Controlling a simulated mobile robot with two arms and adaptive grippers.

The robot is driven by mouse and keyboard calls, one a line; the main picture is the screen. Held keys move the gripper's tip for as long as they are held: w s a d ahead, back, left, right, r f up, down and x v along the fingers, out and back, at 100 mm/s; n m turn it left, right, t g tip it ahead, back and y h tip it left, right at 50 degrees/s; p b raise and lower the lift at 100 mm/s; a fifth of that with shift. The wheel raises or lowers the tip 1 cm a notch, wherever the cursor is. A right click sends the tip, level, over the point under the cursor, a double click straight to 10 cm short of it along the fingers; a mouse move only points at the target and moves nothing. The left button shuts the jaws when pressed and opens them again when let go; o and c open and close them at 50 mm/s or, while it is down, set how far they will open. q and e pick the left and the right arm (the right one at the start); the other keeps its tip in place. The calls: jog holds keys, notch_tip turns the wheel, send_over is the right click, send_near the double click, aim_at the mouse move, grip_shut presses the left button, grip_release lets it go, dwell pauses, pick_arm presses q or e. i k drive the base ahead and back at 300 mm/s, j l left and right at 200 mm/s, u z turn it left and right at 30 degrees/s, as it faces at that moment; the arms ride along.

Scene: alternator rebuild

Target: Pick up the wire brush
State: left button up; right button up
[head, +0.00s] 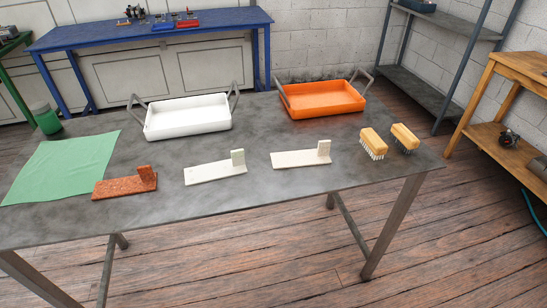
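Two brushes with yellow wooden backs lie side by side near the right end of the grey table (250,190). The left brush (373,141) shows white bristles pointing down at the front. The right brush (404,136) shows short bristles that look darker and greyer; they are small in view, so I cannot tell for certain which one is the wire brush. The brushes appear close together but apart. Neither of my grippers is in the head view.
A rusty L-shaped bracket (122,187) and two pale ones (205,174) (298,158) lie along the table's front. Behind stand a white tray (188,130) and an orange tray (323,112), both handled. A green cloth (64,165) and green canister (46,119) are at left.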

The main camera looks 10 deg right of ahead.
aim_at(406, 137)
jog(key=z, duration=1.35)
jog(key=u, duration=1.55)
jog(key=i+j+z, duration=0.1)
jog(key=i+j, duration=0.25)
jog(key=j, duration=0.25)
jog(key=i+j+z, duration=0.15)
jog(key=i+j, duration=0.2)
jog(key=j, duration=0.3)
jog(key=z, duration=1.6)
